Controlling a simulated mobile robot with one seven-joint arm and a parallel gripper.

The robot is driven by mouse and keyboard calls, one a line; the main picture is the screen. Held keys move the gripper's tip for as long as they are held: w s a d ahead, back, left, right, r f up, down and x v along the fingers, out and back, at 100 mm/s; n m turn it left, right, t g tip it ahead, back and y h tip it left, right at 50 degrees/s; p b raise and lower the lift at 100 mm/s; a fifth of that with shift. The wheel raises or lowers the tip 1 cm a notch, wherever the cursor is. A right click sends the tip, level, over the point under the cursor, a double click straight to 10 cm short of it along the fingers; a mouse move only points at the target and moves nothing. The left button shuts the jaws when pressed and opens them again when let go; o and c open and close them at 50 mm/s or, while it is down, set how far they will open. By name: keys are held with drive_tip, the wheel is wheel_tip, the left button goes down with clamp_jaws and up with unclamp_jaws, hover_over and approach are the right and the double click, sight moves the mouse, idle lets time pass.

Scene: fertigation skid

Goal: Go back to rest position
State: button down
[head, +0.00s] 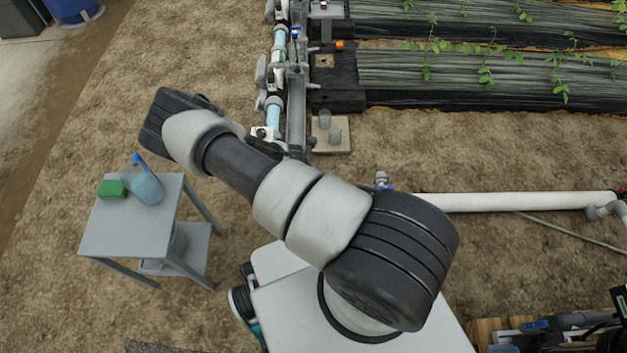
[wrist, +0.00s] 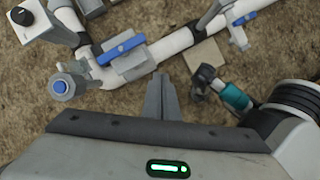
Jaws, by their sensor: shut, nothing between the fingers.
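My gripper (wrist: 162,98) shows in the wrist view, its two grey fingers together and empty. It points down over bare soil, with white pipework beyond it. In the head view my arm reaches up and to the left across the picture, and the gripper itself is hidden behind the arm.
A grey side table (head: 101,231) at the left holds a blue-tinted jug (head: 146,187) and a green block (head: 112,189). Pipework with a blue-handled valve (wrist: 121,48) is close to my gripper. Planted beds (head: 480,75) lie at upper right. Bare soil is open at left.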

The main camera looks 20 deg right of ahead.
drive_tip(key=shift+s+a+r, duration=0.1)
drive_tip(key=shift+s+r, duration=0.1)
drive_tip(key=shift+r, duration=0.35)
drive_tip(key=w+a+r+m, duration=0.2)
drive_tip(key=r+m, duration=0.2)
drive_tip(key=r, duration=0.7)
drive_tip(key=w+a+r+m+t+y, duration=0.15)
drive_tip(key=r+m, duration=0.35)
drive_tip(key=r, duration=0.5)
drive_tip(key=w+a+r+m, duration=0.2)
drive_tip(key=w+r+m, duration=0.15)
drive_tip(key=r, duration=0.75)
drive_tip(key=s+r+m+y, duration=0.1)
drive_tip(key=s+r+m, duration=0.25)
drive_tip(key=r, duration=0.45)
drive_tip(key=s+r+m, duration=0.3)
drive_tip(key=s+r, duration=0.1)
drive_tip(key=r, duration=0.4)
drive_tip(key=s+a+r+m+t+y, duration=0.1)
drive_tip(key=s+a+r+m, duration=0.15)
drive_tip(key=s+r, duration=0.4)
drive_tip(key=s+a+r+m+t, duration=0.1)
drive_tip(key=s+r+m, duration=0.25)
drive_tip(key=s, duration=0.55)
wheel_tip(320, 180, up, 22)
drive_tip(key=n+p, duration=0.1)
drive_tip(key=p, duration=1.9)
drive_tip(key=shift+f+p, duration=0.25)
drive_tip(key=shift+p, duration=0.15)
